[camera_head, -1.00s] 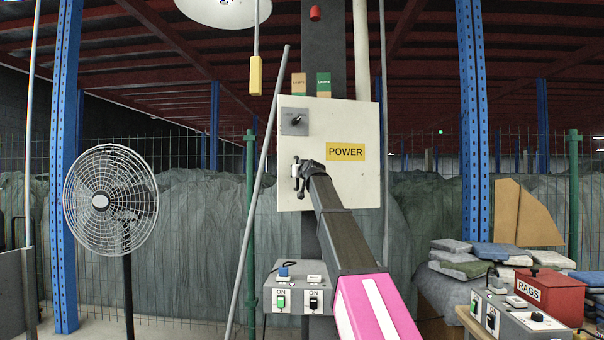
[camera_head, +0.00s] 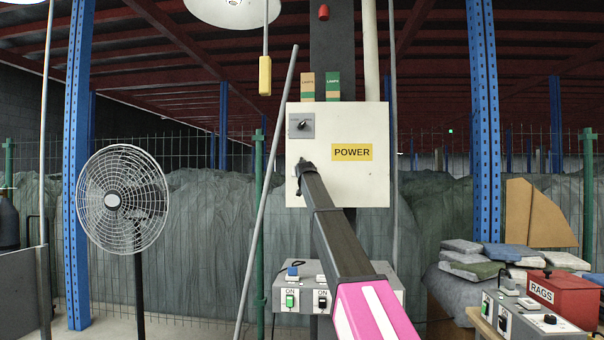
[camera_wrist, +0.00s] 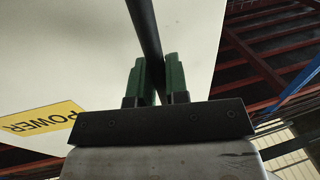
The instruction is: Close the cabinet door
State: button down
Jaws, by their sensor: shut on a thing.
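The white cabinet door (camera_head: 350,120) carries a yellow POWER label (camera_head: 352,152) and a small grey rotary switch plate at its upper left. It faces me on a dark column and looks flush or nearly flush with its box; I cannot tell for sure. My gripper (camera_head: 303,170) is at the door's left edge, and my arm hides part of the handle. In the wrist view the gripper's green fingers (camera_wrist: 160,80) are shut on a dark bar-like handle (camera_wrist: 146,30), with the door's white face (camera_wrist: 60,60) behind it.
A grey pole (camera_head: 266,200) leans just left of the cabinet. A grey switch box (camera_head: 385,290) is below. A fan (camera_head: 124,200) stands left. A red RAGS box (camera_head: 560,300) and stacked sacks (camera_head: 470,262) are at the right. A yellow pendant (camera_head: 265,76) hangs above left.

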jog(key=shift+w+r, duration=0.1)
jog(key=shift+w, duration=1.75)
jog(key=shift+w, duration=0.1)
jog(key=c, duration=1.1)
grip_release()
jog(key=shift+w, duration=0.1)
jog(key=shift+c, duration=0.2)
jog(key=shift+s, duration=0.25)
jog(key=s, duration=1)
jog(key=shift+s+d, duration=0.2)
jog(key=shift+s, duration=0.05)
